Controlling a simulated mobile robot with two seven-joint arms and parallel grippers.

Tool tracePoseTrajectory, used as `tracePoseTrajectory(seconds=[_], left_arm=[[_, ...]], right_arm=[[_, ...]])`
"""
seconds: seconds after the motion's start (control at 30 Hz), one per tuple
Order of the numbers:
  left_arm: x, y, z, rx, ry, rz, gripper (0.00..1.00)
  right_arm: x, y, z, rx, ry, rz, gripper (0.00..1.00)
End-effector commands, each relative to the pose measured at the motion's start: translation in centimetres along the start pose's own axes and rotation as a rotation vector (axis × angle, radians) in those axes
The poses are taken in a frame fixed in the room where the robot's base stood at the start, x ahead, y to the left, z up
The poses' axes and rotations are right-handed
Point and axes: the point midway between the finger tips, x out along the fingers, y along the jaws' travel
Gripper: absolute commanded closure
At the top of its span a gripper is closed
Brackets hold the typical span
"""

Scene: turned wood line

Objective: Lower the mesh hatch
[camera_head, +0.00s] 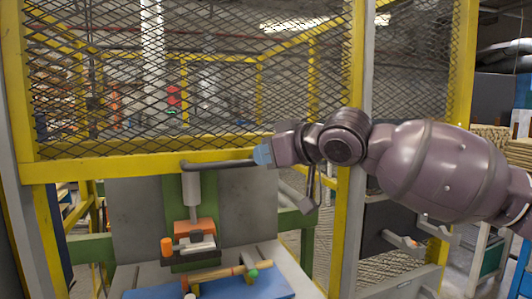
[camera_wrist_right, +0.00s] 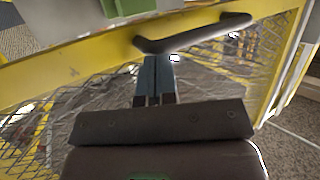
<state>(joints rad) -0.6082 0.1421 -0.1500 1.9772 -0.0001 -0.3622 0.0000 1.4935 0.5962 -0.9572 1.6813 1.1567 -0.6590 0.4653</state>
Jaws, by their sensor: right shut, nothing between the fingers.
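The mesh hatch (camera_head: 110,167) is a yellow frame filled with dark diamond mesh, and it stands raised above an open work space. A dark bar handle (camera_head: 215,165) sits on its lower yellow rail; it also shows in the right wrist view (camera_wrist_right: 190,40). My right gripper (camera_head: 262,155) is at the right end of the handle in the head view. Its blue fingers are shut and empty, with their tips (camera_wrist_right: 158,60) right beside the handle in the wrist view. I cannot tell whether they touch it. My left gripper is not in view.
Below the hatch, a grey and orange machine head (camera_head: 195,228) stands over a blue mat (camera_head: 265,285) with a wooden piece (camera_head: 215,273) on it. Yellow posts (camera_head: 345,230) flank the opening. Grey brackets (camera_head: 405,240) are at the lower right.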

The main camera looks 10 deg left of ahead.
Motion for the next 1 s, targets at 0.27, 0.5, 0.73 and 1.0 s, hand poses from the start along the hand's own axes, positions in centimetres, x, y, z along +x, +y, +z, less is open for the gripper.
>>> tracePoseTrajectory(seconds=[0.27, 0.5, 0.73, 1.0], left_arm=[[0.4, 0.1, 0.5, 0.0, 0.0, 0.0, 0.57], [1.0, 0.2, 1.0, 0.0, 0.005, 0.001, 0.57], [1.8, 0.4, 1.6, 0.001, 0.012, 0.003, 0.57], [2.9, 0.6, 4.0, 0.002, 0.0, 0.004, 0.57]], right_arm=[[1.4, -0.1, 4.5, 0.007, -0.006, -0.003, 1.0], [3.7, -0.1, 12.2, 0.011, -0.007, -0.004, 1.0], [6.1, -0.1, 20.2, 0.01, -0.007, -0.003, 1.0], [8.9, -0.2, 29.6, 0.009, -0.006, -0.003, 1.0]])
